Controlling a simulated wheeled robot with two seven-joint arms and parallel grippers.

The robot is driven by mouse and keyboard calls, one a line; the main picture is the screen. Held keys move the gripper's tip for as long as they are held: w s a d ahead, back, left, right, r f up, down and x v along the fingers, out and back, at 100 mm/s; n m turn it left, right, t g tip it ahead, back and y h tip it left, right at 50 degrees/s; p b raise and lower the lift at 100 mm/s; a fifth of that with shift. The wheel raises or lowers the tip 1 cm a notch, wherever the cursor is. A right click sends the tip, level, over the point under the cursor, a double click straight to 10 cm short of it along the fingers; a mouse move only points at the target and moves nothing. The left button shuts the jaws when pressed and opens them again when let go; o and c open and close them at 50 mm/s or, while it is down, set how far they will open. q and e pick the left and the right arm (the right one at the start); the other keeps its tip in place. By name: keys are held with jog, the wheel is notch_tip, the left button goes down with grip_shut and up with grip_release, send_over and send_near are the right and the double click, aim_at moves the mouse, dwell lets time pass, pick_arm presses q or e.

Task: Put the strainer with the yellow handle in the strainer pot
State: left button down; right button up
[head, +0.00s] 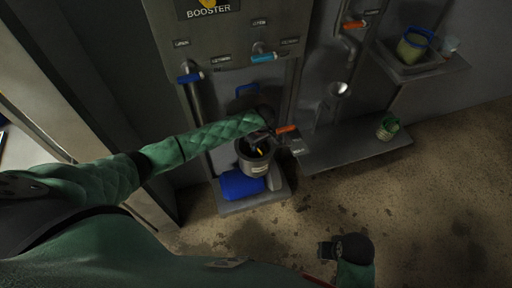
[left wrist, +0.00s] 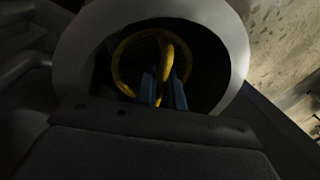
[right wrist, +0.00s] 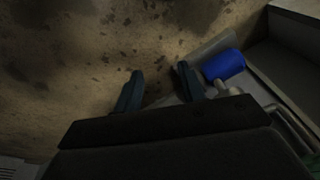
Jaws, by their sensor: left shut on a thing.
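The strainer pot (head: 257,169) is a grey round pot with a pale label, standing on a low ledge below the pipes. In the left wrist view its wide rim (left wrist: 235,45) surrounds the strainer (left wrist: 122,62), which has a yellow ring, dark mesh and yellow handle. The strainer is inside the pot's mouth; whether it touches the bottom is hidden. My left gripper (left wrist: 164,86) is shut on the yellow handle, its fingers pointing down into the pot. In the head view only a bit of yellow shows there. My right gripper (right wrist: 160,74) is open and empty, low over the floor.
A blue object (head: 236,185) lies on the ledge in front of the pot. A steel shelf (head: 350,146) to the right carries a green can (head: 387,127). A higher shelf holds a blue-rimmed container (head: 413,45). Valves with blue and orange handles line the wall. The floor at right is clear.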

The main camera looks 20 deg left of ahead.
pick_arm(q)
jog(key=c, duration=1.5)
grip_release()
pick_arm(e)
jog(key=shift+f, duration=0.1)
